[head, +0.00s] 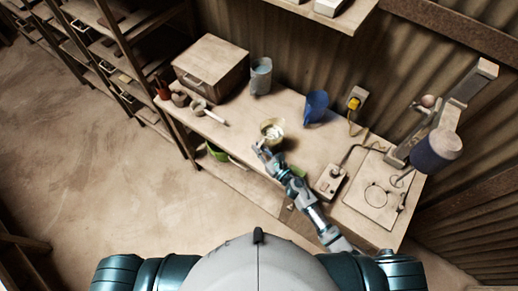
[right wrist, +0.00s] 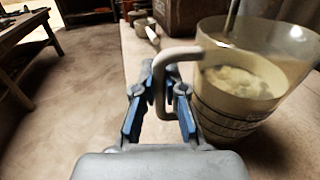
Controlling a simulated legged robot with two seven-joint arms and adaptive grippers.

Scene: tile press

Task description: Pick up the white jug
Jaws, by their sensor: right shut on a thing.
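The white jug (head: 272,129) is near the front edge of the workbench, at the middle of the head view. It is pale and see-through, with light lumpy contents. In the right wrist view the jug (right wrist: 240,100) fills the right side, upright, with marks on its wall. Its pale handle (right wrist: 162,80) faces me. My right gripper (head: 262,148) is at the handle side of the jug. In the right wrist view the blue-padded fingers of my right gripper (right wrist: 164,88) are shut on the handle. I cannot tell whether the jug's base touches the bench. My left gripper is not in view.
A blue jug (head: 316,106) stands right of the white jug, and a grey container (head: 261,76) behind it. A wooden box (head: 210,65) and a brush-like tool (head: 209,113) are at the left. A press (head: 437,150) and a switch box (head: 331,180) are at the right.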

